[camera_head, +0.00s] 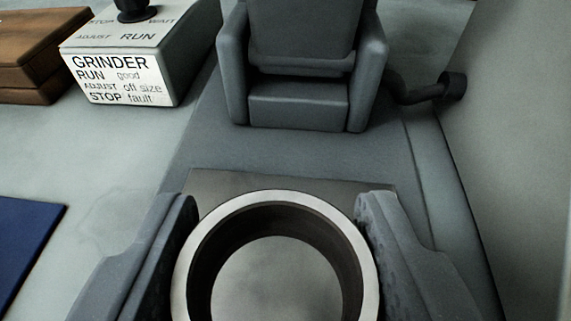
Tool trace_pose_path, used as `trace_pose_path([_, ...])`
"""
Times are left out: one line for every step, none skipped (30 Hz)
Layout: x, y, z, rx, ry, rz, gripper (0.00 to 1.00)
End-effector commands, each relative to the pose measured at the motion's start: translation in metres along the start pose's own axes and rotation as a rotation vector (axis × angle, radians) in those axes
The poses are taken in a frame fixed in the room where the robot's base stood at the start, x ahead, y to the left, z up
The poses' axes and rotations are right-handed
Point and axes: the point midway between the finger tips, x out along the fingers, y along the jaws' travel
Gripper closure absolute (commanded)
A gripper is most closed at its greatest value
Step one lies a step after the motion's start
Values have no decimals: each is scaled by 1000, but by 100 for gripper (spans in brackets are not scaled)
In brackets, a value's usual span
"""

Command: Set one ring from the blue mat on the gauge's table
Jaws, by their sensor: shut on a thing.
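My gripper (277,240) is shut on a metal ring (276,197), one finger on each side of it. The ring is thick-walled, with a bright top rim and a dark inner wall. It is over a flat dark metal plate (225,181) in front of a grey machine (305,103); the plate may be the gauge's table. A lighter grey surface shows through the ring's hole. I cannot tell whether the ring touches the plate. The blue mat (25,245) is at the left edge, and no ring shows on its visible part.
A control box (165,65) labelled GRINDER, with a black knob (135,8), stands at the upper left. A brown wooden box (40,50) is beside it. A dark crank-like handle (430,90) sticks out right of the machine. A pale panel (520,150) rises at the right.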

Motion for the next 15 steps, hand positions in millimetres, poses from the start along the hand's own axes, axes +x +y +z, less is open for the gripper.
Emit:
trace_pose_path([6,0,-1,0,1,0,79])
trace_pose_path([8,0,-1,0,0,0,79])
trace_pose_path([10,1,-1,0,-2,0,79])
trace_pose_path([11,1,-1,0,-2,1,79])
trace_pose_path([12,1,-1,0,-3,0,79])
trace_pose_path([13,1,-2,-1,-3,1,79])
trace_pose_path([14,1,-2,-1,-4,1,79])
trace_pose_path([15,1,-2,-1,-4,1,79])
trace_pose_path([18,2,-2,0,-4,1,79])
trace_pose_path([19,1,3,-1,-5,0,79])
trace_pose_path([20,1,8,-1,-5,0,79])
trace_pose_path([22,1,14,-1,-4,0,79])
trace_pose_path([24,1,18,-1,-3,0,79])
trace_pose_path([26,1,22,-1,-3,0,79])
trace_pose_path([27,1,26,-1,-3,0,79])
